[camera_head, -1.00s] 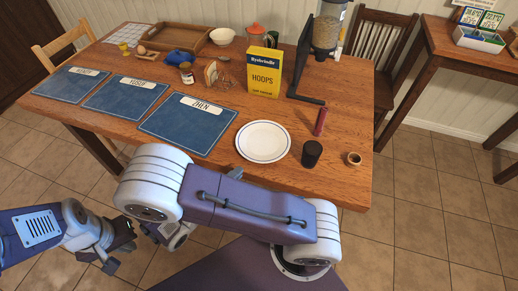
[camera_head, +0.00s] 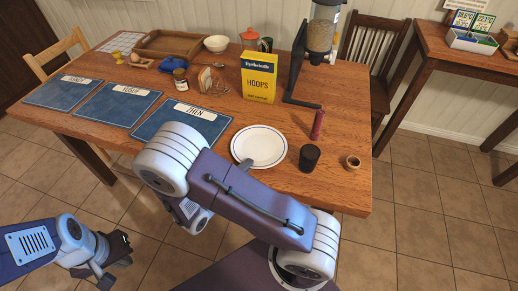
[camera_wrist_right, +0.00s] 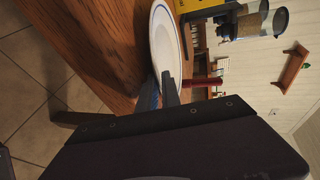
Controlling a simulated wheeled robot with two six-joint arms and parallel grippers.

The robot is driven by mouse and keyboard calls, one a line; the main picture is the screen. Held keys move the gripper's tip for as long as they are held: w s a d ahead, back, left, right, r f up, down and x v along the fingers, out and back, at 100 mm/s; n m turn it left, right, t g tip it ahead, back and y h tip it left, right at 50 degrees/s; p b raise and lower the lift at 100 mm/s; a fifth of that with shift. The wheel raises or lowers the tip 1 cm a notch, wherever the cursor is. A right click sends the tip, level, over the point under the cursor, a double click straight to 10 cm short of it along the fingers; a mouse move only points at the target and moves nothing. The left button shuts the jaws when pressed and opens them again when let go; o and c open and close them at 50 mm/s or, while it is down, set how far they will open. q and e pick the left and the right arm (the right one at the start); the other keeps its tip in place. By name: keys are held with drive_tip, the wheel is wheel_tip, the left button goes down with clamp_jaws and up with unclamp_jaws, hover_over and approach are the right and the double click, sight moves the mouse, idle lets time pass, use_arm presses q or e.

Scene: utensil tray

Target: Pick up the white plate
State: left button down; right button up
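The white plate (camera_head: 259,146), with a thin dark ring, lies flat near the table's front edge. My right gripper (camera_head: 245,164) is at its near rim, mostly hidden behind my right arm. In the right wrist view the plate (camera_wrist_right: 163,42) is seen edge-on. There my right gripper (camera_wrist_right: 120,106) is open: one finger overlaps the plate's lower rim, the other is apart on the left. I cannot tell whether a finger touches the plate. My left gripper (camera_head: 113,268) is open and empty, low over the floor and away from the table.
A black cup (camera_head: 310,157), a small wooden ring-shaped item (camera_head: 352,163) and a red cylinder (camera_head: 318,124) stand right of the plate. A yellow HOOPS box (camera_head: 259,78) and a cereal dispenser (camera_head: 324,40) are behind it. Blue placemats (camera_head: 118,104) lie to the left.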

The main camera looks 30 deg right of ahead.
drive_tip(key=shift+r, duration=0.1)
clamp_jaws()
idle(1.2)
